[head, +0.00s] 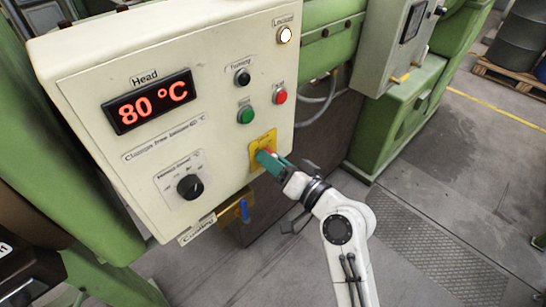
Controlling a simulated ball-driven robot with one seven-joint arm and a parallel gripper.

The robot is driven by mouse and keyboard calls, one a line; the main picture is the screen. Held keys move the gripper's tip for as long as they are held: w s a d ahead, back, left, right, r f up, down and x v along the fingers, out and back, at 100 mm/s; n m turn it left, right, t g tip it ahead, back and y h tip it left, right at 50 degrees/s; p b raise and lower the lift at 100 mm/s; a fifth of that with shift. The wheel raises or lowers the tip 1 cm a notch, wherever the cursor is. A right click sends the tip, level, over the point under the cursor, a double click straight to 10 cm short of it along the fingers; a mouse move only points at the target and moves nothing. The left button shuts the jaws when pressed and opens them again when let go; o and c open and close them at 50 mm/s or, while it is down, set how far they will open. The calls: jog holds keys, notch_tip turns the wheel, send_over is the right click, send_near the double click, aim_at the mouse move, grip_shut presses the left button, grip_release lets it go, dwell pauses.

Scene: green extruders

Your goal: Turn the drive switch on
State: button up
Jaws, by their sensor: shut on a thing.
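A cream control box (70,62) fills the upper left and middle of the head view. The drive switch appears to be the one on the yellow plate (264,139) low on the box's right side. My gripper (266,158), with teal fingers, is at this plate and shut on the switch knob. The fingers cover most of the knob, so its turned position cannot be told. My white arm reaches up to it from the lower right.
Above the plate are a green button (245,115), a red button (281,96) and a black knob (242,77). A lit white lamp (285,35) is at the top. The display (149,101) reads 80 °C. A black dial (189,187) is lower left. Open floor lies right.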

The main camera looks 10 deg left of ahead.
jog(key=m+p, duration=0.2)
jog(key=m, duration=0.3)
jog(key=shift+d+r, duration=0.1)
dwell(0.6)
jog(key=o, duration=1)
jog(key=shift+o, duration=0.2)
jog(key=b+v, duration=0.2)
jog(key=v, duration=0.8)
jog(key=shift+s+d+b, duration=0.3)
jog(key=shift+b, duration=0.05)
